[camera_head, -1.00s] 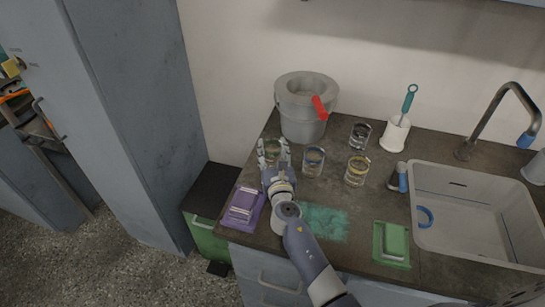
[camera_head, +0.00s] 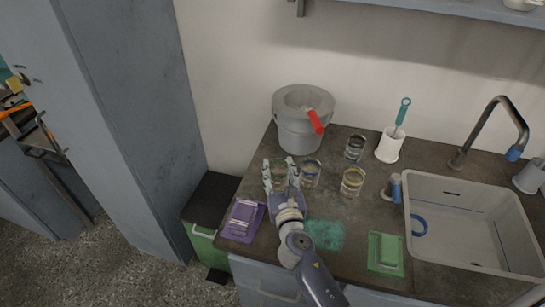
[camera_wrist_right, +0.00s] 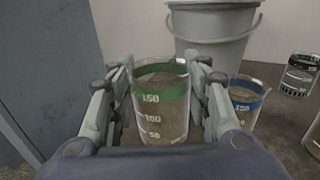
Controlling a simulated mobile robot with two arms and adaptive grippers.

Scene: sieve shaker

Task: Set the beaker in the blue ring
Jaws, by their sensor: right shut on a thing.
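My right gripper (camera_head: 281,172) is shut on the beaker with a green band (camera_wrist_right: 161,103). The fingers are on its two sides, and it is upright near the left end of the counter. I cannot tell whether its base touches the counter. A beaker with a blue band (camera_head: 310,174) stands close to its right and also shows in the wrist view (camera_wrist_right: 246,103). The blue ring (camera_head: 420,225) lies in the sink (camera_head: 465,258), by its left wall. My left gripper is not in view.
A grey bucket (camera_head: 300,132) with a red handle piece stands behind. Beakers with yellow (camera_head: 352,183) and black (camera_head: 355,148) bands stand to the right. A purple tray (camera_head: 241,221), teal mat (camera_head: 325,235) and green tray (camera_head: 386,253) lie along the front. A white brush holder (camera_head: 390,147) stands at back.

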